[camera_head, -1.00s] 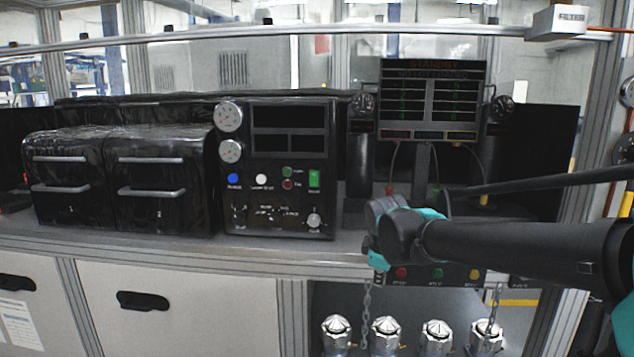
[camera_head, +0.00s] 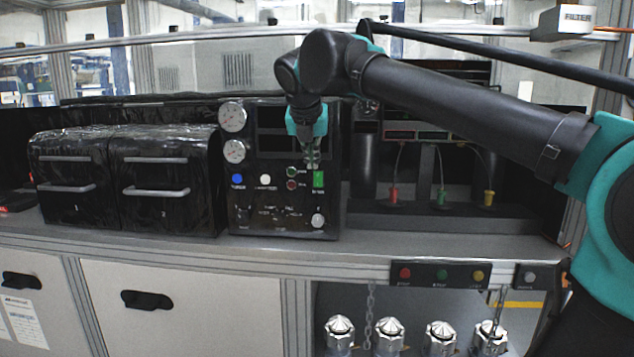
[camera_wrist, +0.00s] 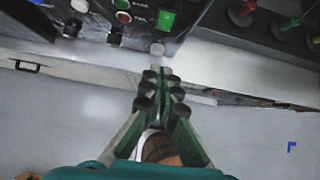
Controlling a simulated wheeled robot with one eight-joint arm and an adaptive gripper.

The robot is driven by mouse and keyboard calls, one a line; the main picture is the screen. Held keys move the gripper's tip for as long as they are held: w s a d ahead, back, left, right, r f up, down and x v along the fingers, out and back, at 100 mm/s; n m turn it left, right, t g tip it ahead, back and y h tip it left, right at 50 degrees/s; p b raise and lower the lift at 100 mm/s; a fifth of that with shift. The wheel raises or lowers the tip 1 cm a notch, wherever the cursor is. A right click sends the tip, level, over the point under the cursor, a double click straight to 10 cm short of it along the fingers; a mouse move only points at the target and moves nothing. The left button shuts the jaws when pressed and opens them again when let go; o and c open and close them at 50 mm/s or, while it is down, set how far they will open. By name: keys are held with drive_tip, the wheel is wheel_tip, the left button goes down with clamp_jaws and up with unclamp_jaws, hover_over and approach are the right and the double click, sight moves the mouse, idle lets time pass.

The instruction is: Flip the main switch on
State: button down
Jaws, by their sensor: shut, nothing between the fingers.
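The main switch looks to be the green rocker (camera_head: 318,179) on the right side of the black control panel (camera_head: 275,222), with a small label under it that I cannot read. It also shows at the top of the wrist view (camera_wrist: 166,20). My gripper (camera_head: 312,161) points down in front of the panel, its fingertips just above the green rocker in the head view. In the wrist view my gripper (camera_wrist: 160,76) has its fingers together and empty, with the rocker beyond the tips. I cannot tell how far the tips are from the panel; no contact shows.
Round gauges (camera_head: 232,117), a blue button (camera_head: 237,179), a white button (camera_head: 265,179), small green and red lamps and a silver knob (camera_head: 318,220) share the panel. Black drawer units (camera_head: 165,155) stand left. Red, green and yellow plugs (camera_head: 441,196) stand right. The counter front (camera_head: 300,247) is clear.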

sight(318, 182)
idle(0.3)
drive_tip(key=w+r+x, duration=0.1)
drive_tip(key=w+x, duration=0.1)
drive_tip(key=x, duration=1)
drive_tip(key=shift+w, duration=0.35)
drive_tip(key=shift+d, duration=0.1)
drive_tip(key=shift+w+t, duration=0.25)
drive_tip(key=shift+t, duration=0.05)
drive_tip(key=shift+r, duration=0.1)
drive_tip(key=shift+r, duration=0.7)
